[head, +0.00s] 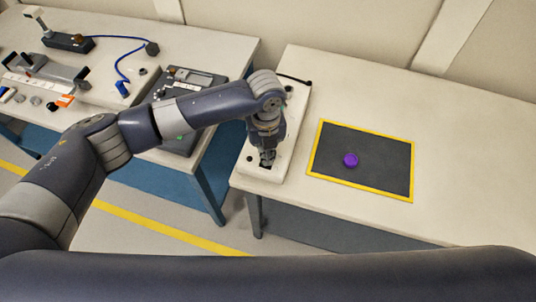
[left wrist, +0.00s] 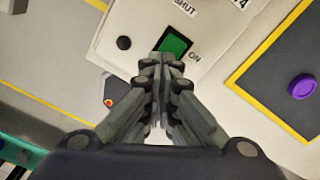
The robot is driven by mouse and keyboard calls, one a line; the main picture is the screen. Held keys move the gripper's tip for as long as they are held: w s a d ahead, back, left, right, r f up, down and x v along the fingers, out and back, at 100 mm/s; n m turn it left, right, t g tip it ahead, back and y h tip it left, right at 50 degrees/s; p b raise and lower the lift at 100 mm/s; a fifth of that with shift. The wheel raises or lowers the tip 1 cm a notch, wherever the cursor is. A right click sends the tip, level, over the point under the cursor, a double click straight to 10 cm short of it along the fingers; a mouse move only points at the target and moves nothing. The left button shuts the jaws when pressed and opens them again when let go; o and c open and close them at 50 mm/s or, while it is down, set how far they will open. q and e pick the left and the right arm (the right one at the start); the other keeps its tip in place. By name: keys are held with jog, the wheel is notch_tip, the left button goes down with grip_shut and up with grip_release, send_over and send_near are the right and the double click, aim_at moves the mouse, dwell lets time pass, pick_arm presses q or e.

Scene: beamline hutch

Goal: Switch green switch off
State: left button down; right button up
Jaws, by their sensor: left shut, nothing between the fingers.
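The green switch (left wrist: 174,44) shows in the left wrist view as a green rocker in a dark frame on a white panel (left wrist: 112,18). The label "ON" is printed beside it. I cannot tell which way the rocker is tilted. My left gripper (left wrist: 160,62) is shut and empty, its fingertips at the switch's near edge; whether they touch cannot be told. In the head view my left gripper (head: 267,158) points down over the white panel (head: 256,171) and hides the switch. My right gripper is not in view.
A black knob (left wrist: 124,43) sits left of the switch on the panel. A dark mat (head: 385,165) with a yellow border lies right of it, holding a purple puck (head: 350,160). A second table (head: 190,42) with tools and a blue cable stands to the left, across a gap.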

pick_arm(q)
jog(key=shift+f+b, duration=0.45)
jog(key=shift+f, duration=0.55)
jog(key=shift+s+r, duration=0.1)
jog(key=shift+r+p, duration=0.7)
jog(key=shift+p, duration=0.15)
notch_tip(320, 180, up, 6)
jog(key=p, duration=0.5)
jog(key=shift+f, duration=0.15)
jog(key=shift+f, duration=0.1)
